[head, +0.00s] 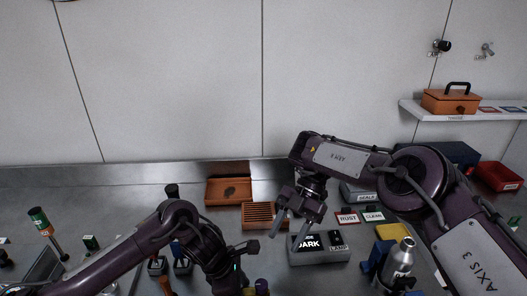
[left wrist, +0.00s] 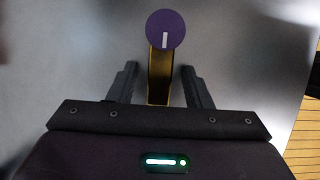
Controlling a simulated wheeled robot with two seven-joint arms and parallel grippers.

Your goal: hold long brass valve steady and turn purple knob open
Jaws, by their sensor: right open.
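The purple knob (left wrist: 166,29), a round disc with a white mark, sits at the far end of the long brass valve (left wrist: 158,80) in the left wrist view. The knob also shows at the bottom edge of the head view (head: 262,286). My left gripper (left wrist: 159,68) is open, with one finger on each side of the brass body and a visible gap to both. The knob lies beyond its fingertips. My right gripper (head: 287,237) is open and empty above the bench, up and right of the knob in the head view. Most of the valve is hidden in the head view.
A grey box with a DARK label (head: 320,254) stands right of the knob. RUST (head: 347,218) and CLEAN (head: 373,216) labels stand behind it. A metal bottle (head: 398,262) is at right. A slatted wooden block (head: 258,216) and an orange-brown tray (head: 228,191) lie at the back.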

